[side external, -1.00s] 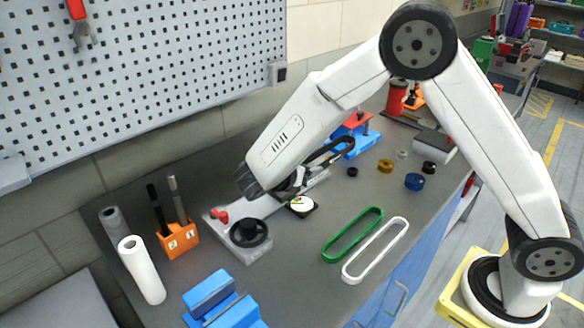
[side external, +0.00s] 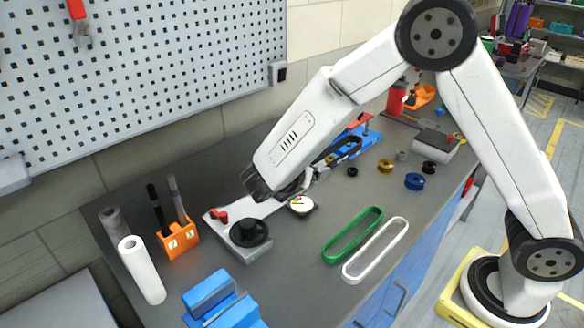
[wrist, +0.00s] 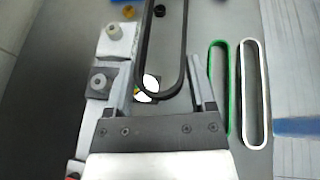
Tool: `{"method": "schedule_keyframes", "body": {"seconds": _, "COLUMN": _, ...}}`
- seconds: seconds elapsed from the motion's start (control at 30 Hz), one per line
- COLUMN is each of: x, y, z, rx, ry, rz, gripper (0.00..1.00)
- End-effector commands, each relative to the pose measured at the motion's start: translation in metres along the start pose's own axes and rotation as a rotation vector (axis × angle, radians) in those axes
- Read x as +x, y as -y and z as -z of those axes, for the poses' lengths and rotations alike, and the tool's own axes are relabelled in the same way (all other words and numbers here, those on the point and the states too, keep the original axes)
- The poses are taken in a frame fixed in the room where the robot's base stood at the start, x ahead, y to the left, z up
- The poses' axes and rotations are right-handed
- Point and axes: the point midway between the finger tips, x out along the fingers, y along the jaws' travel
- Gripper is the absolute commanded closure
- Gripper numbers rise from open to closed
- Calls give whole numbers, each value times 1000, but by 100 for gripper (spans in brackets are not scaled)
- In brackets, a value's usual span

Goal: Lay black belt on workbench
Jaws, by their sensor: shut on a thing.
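The black belt (side external: 346,150) is a long loop. My gripper (side external: 316,174) is shut on its near end. In the wrist view the belt (wrist: 184,45) runs away from my gripper (wrist: 164,75), its rounded end between the two fingers. The belt is held over the grey workbench (side external: 300,260); its exact height above the top is hard to tell. The green belt (side external: 328,246) and the white belt (side external: 348,270) lie side by side on the bench, right of my gripper in the wrist view.
A grey fixture with a black pulley (side external: 249,232) and a dial gauge (side external: 301,205) are close to my gripper. A blue vise (side external: 366,138) and small pulleys (side external: 414,181) stand further back. An orange holder (side external: 178,239) and blue blocks (side external: 210,291) are left. The front middle is clear.

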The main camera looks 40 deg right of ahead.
Motion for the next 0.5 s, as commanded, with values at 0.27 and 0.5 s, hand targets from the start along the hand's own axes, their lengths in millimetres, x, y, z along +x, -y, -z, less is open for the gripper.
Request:
{"method": "schedule_keyframes", "body": {"seconds": 0.27, "x": -10, "y": 22, "z": 12, "rx": -4, "ry": -10, "rz": -2, "gripper": 89}}
{"method": "schedule_keyframes", "body": {"seconds": 0.5, "x": -25, "y": 71, "z": 32, "rx": -5, "ry": -22, "rz": 0, "gripper": 89}}
